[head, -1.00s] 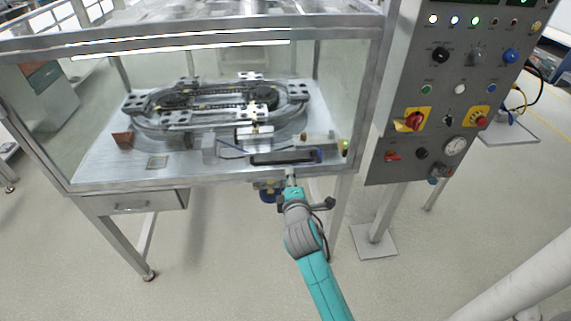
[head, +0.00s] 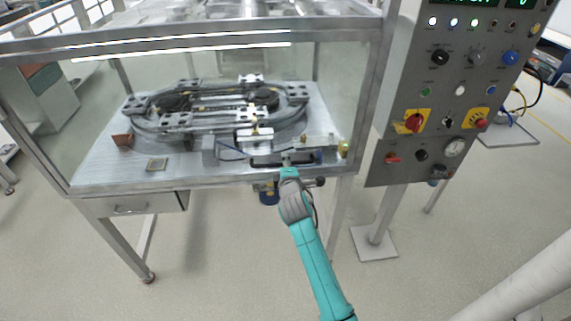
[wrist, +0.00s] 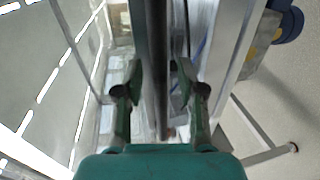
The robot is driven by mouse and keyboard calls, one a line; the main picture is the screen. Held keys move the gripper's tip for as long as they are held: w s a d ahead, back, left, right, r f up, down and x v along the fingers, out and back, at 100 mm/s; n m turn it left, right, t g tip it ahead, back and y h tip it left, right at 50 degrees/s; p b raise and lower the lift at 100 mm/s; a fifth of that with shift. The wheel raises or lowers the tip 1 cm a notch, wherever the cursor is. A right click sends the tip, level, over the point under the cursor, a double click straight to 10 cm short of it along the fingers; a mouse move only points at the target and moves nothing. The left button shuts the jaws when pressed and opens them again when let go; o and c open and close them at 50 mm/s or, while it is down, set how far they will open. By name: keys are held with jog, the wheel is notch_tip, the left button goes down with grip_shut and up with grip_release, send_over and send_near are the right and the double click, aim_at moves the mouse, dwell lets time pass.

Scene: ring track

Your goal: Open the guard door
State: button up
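The guard door (head: 215,62) is the clear front panel of the metal-framed enclosure and looks closed in the head view. Its dark bar handle (head: 265,163) lies level along the lower right of the panel. My gripper (head: 287,158) is at the handle's middle in the head view. In the wrist view, the handle (wrist: 156,55) runs lengthwise between the two fingers of my gripper (wrist: 158,82). The fingers are apart, one on each side of the bar, with visible gaps. My gripper hides part of the handle in the head view.
Inside the enclosure is an oval ring track (head: 215,105). A grey control panel (head: 450,95) with knobs, lights and a gauge stands close on the right. A drawer (head: 130,207) hangs under the table's left. The floor in front is open.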

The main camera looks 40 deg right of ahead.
grip_shut()
notch_tip(320, 180, up, 41)
jog(key=shift+r, duration=0.1)
dwell(0.3)
grip_release()
jog(key=v, duration=1.2)
